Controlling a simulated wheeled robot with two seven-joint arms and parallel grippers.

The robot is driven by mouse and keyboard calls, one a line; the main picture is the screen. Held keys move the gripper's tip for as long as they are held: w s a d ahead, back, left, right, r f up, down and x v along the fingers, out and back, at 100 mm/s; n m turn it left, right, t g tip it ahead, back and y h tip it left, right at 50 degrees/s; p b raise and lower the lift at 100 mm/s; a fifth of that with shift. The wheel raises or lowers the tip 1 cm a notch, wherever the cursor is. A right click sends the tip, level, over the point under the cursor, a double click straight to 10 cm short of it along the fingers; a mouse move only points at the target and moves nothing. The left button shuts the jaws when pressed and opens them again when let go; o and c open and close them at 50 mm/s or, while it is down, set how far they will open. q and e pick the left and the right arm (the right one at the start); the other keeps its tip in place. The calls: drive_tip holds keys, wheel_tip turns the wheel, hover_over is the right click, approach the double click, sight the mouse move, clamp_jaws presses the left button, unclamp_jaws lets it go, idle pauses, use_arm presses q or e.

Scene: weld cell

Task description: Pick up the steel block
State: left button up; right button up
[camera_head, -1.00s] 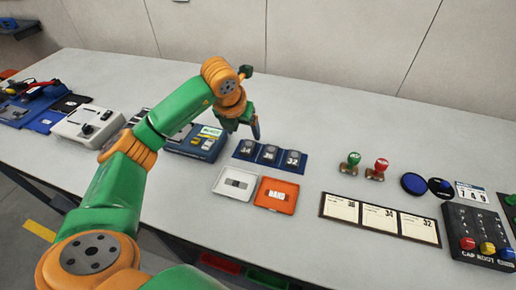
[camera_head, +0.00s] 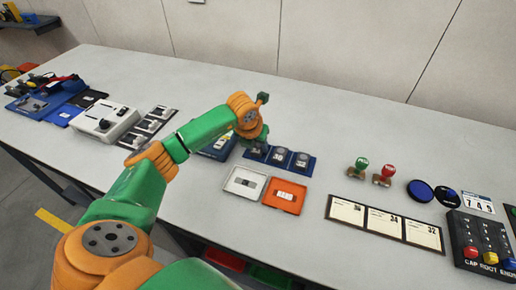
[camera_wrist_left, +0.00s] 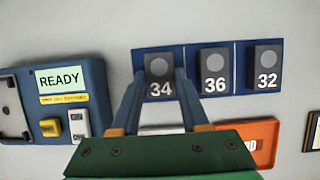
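Three dark blocks with round grey tops stand in a row on a blue holder (camera_wrist_left: 237,91). They are marked 34 (camera_wrist_left: 158,66), 36 (camera_wrist_left: 214,68) and 32 (camera_wrist_left: 266,68); no label says which is the steel block. In the head view, the 36 (camera_head: 280,156) and 32 (camera_head: 301,160) blocks show, while my left gripper (camera_head: 258,149) largely covers the 34 block. In the left wrist view, my left gripper (camera_wrist_left: 160,76) is open, one finger on each side of the 34 block. I cannot tell whether the fingers touch it. My right gripper is not in view.
A white tray (camera_head: 230,188) and an orange tray (camera_head: 268,198) lie in front of the holder. A blue box with a READY screen (camera_wrist_left: 60,80) stands to its left. Two stamps (camera_head: 371,172) and a card strip (camera_head: 384,222) are to the right. The table behind is clear.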

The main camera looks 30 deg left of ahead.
use_arm(q)
clamp_jaws()
drive_tip(key=shift+w, duration=0.1)
